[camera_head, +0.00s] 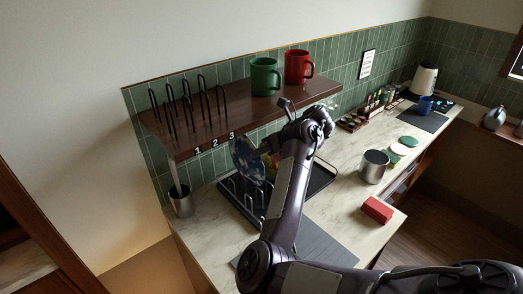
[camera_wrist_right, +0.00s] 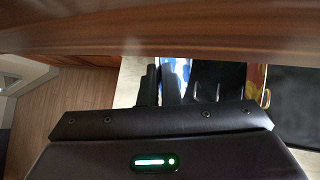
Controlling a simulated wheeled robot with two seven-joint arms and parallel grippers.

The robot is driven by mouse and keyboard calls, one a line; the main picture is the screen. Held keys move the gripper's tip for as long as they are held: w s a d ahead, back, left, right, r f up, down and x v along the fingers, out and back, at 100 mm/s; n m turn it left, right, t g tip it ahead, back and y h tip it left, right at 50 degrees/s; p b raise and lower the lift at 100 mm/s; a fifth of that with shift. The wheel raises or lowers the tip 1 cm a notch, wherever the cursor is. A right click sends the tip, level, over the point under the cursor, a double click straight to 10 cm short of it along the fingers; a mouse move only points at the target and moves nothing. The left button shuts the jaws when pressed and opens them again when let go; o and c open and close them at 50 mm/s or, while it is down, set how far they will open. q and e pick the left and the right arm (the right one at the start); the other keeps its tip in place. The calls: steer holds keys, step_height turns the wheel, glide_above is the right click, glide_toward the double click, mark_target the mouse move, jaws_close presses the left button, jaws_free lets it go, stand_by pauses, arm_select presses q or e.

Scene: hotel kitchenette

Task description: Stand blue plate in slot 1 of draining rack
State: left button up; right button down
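A dark blue patterned plate (camera_head: 248,160) stands upright among the wires of a rack on a dark tray (camera_head: 323,176) on the counter. A bit of blue also shows in the right wrist view (camera_wrist_right: 180,67). My right gripper (camera_head: 268,146) is beside the plate's upper edge, just below the shelf front. Its fingers are mostly hidden, so I cannot tell whether it is open, shut or touching the plate. A black wire rack (camera_head: 186,101) stands on the shelf, above edge labels 1, 2 and 3. My left gripper is out of view.
The brown shelf (camera_head: 237,112) overhangs the tray and crosses the top of the wrist view (camera_wrist_right: 160,35). Green (camera_head: 265,77) and red (camera_head: 298,67) mugs stand on it. A yellow piece (camera_head: 271,163) is beside the blue plate. A metal pot (camera_head: 374,167) and red block (camera_head: 377,209) are right.

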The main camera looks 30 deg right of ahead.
steer(key=shift+f+b, duration=1.65)
steer(key=shift+f, duration=2.75)
steer(key=shift+f, duration=0.4)
steer(key=c, duration=1.6)
jaws_free()
steer(key=shift+o, duration=0.2)
steer(key=shift+d, duration=0.1)
steer(key=shift+s+d+r+b, duration=0.2)
steer(key=shift+s+b, duration=0.1)
steer(key=b, duration=0.1)
glide_toward(254, 179)
steer(key=shift+d+r, duration=0.1)
steer(key=shift+d, duration=0.35)
